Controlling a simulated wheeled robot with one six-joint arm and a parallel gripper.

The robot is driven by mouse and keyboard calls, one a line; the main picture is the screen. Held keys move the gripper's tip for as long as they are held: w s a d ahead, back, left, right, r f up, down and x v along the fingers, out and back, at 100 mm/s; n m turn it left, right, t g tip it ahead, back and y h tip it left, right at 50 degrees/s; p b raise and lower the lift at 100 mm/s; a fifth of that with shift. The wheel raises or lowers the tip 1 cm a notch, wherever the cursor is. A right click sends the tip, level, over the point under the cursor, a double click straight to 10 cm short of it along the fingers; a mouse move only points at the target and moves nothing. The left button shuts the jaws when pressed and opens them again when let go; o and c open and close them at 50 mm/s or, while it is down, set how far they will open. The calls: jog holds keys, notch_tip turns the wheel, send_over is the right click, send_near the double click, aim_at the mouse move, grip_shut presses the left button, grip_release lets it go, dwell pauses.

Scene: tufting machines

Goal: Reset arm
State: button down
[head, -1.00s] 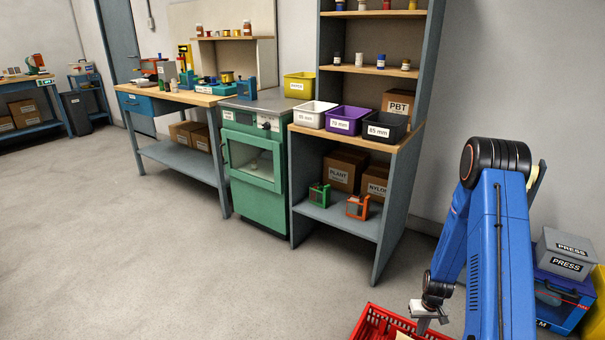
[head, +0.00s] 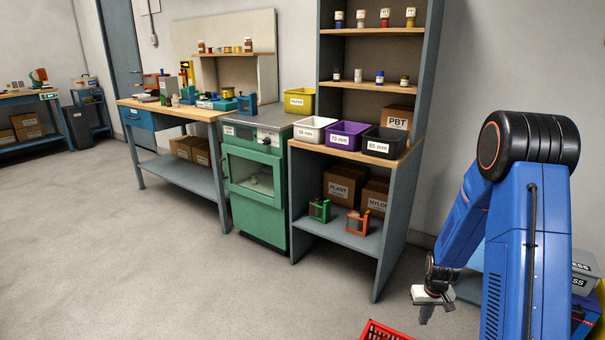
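My gripper (head: 428,312) hangs at the end of my bent blue arm, at the lower right of the head view. It points down over the floor, a little above and to the right of the red basket. Its fingers are small and dark here, and I cannot tell whether they are open or shut. I see nothing clearly held in it.
A red basket (head: 384,331) shows at the bottom edge. A shelf unit (head: 378,262) with white, purple and black bins stands ahead, beside a green machine (head: 254,178) and a workbench (head: 180,170). Grey boxes (head: 582,262) stand behind my arm. The floor at left is clear.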

jog(key=s+a+r+t, duration=0.1)
jog(key=s+a+r, duration=0.15)
jog(key=r, duration=0.55)
jog(key=s+a+r, duration=0.2)
jog(key=s+r, duration=0.2)
jog(key=r, duration=0.4)
jog(key=s+a+r+t, duration=0.1)
jog(key=s+a+r, duration=0.2)
jog(key=r, duration=0.6)
jog(key=s+a+r, duration=0.1)
jog(key=s+r, duration=0.3)
jog(key=s, duration=0.3)
jog(key=s+a+r+t, duration=0.1)
jog(key=s+a+r, duration=0.1)
jog(key=s+r, duration=0.2)
jog(key=s+a+r+t, duration=0.1)
jog(key=s+r, duration=0.3)
jog(key=s, duration=0.6)
jog(key=shift+s+a+r+n, duration=0.3)
jog(key=shift+s+a+r, duration=0.1)
jog(key=shift+a, duration=0.35)
